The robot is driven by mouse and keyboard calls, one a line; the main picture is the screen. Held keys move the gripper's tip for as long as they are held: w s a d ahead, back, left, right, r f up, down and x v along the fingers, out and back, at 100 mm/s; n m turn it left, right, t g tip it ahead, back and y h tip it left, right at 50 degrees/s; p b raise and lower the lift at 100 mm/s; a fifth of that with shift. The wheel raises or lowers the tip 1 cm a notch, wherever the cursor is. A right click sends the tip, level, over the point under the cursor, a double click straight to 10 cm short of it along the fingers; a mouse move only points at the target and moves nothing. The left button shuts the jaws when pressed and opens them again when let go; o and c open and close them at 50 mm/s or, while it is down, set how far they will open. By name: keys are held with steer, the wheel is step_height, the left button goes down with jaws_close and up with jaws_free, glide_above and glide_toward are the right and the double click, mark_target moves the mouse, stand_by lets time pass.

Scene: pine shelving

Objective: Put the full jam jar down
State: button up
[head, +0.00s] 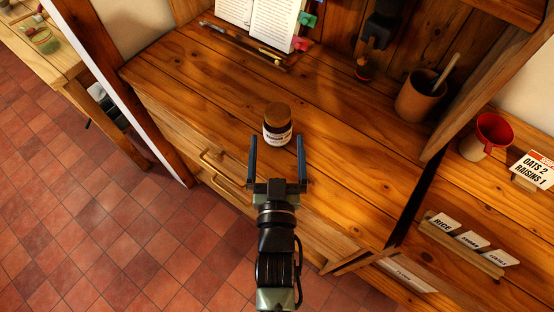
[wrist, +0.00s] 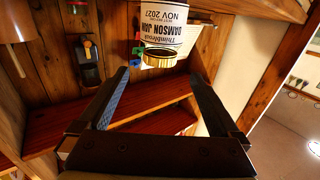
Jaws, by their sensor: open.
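The jam jar (head: 278,128) stands upright on the wooden worktop (head: 200,85), with a brown lid, dark contents and a pale label. In the wrist view the jar (wrist: 165,22) appears upside down at the top; its label reads "DAMSON JAM" and "NOV 2027", and its gold-rimmed lid shows below. My gripper (head: 277,140) is open and empty, its two dark fingers spread to either side just in front of the jar. The fingers (wrist: 159,73) also show in the wrist view, with the jar beyond their tips. Whether the jar's base fully touches the wood is hard to see.
An open book (head: 270,22) and pens (head: 245,45) lie at the back. A brown pot (head: 418,96) with a wooden stick stands at the right. A red-rimmed container (head: 485,137) and label cards (head: 470,240) are on the right-hand shelf. The worktop left of the jar is clear.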

steer(key=shift+s, duration=1.8)
steer(key=w+r+t, duration=0.3)
steer(key=w+r, duration=0.1)
steer(key=r, duration=1.2)
steer(key=w+r+t, duration=0.2)
steer(key=w+r, duration=0.2)
steer(key=r, duration=1.2)
steer(key=s+r+t, duration=0.2)
steer(key=s+r, duration=0.3)
steer(key=r, duration=0.6)
steer(key=s+r+t, duration=0.2)
steer(key=s+r, duration=0.3)
steer(key=r, duration=0.7)
steer(key=shift+s, duration=0.25)
steer(key=shift+d, duration=0.1)
